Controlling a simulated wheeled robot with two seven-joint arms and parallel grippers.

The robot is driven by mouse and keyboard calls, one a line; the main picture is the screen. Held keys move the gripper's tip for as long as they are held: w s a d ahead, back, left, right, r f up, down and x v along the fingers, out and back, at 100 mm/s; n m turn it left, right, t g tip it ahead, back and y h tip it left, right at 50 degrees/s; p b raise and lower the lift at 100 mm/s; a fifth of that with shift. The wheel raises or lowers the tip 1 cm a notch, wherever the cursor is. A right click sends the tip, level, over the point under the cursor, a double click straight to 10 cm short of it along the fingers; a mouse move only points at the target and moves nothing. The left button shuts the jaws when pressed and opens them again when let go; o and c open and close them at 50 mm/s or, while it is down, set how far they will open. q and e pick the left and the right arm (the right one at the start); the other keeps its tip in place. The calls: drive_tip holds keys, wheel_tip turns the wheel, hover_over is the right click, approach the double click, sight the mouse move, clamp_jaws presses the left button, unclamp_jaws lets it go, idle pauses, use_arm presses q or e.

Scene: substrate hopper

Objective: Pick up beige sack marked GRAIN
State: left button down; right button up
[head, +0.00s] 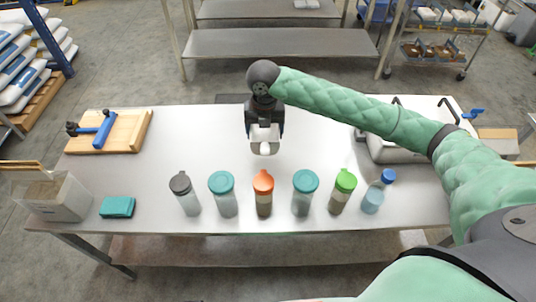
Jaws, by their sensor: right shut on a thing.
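My right gripper (264,132) points down over the middle of the white table (330,140), behind the row of bottles. It is shut on a small whitish object (264,147), partly hidden by the fingers; I cannot tell what it is. No beige sack marked GRAIN can be made out. Stacked white and blue sacks (20,75) lie on a pallet at the far left, with no readable marking. My left gripper is not in view.
Several bottles stand along the front of the table, including one with an orange lid (263,195). A wooden board with a blue tool (104,131), a teal block (117,207) and a clear bin (60,198) are at the left.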

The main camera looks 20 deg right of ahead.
drive_tip(key=shift+w+f, duration=0.2)
drive_tip(key=shift+f, duration=0.35)
drive_tip(key=shift+w+d+f, duration=0.15)
drive_tip(key=shift+w+f, duration=0.05)
drive_tip(key=shift+w, duration=0.1)
drive_tip(key=w+d+f+p, duration=0.1)
drive_tip(key=w+d+f, duration=0.1)
drive_tip(key=w+d+f+p, duration=0.1)
drive_tip(key=w+d+f, duration=0.1)
drive_tip(key=w, duration=0.1)
drive_tip(key=w+d+f+p, duration=0.2)
drive_tip(key=w+d, duration=0.1)
drive_tip(key=shift+w+f, duration=0.25)
drive_tip(key=shift+f, duration=0.15)
drive_tip(key=shift+f+p, duration=0.95)
drive_tip(key=shift+f, duration=0.65)
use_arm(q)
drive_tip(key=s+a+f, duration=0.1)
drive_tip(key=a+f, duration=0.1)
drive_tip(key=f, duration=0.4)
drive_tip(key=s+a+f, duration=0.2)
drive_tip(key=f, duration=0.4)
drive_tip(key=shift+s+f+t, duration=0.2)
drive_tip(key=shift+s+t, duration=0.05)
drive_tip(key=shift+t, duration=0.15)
use_arm(e)
drive_tip(key=shift+f, duration=0.35)
drive_tip(key=shift+f, duration=0.15)
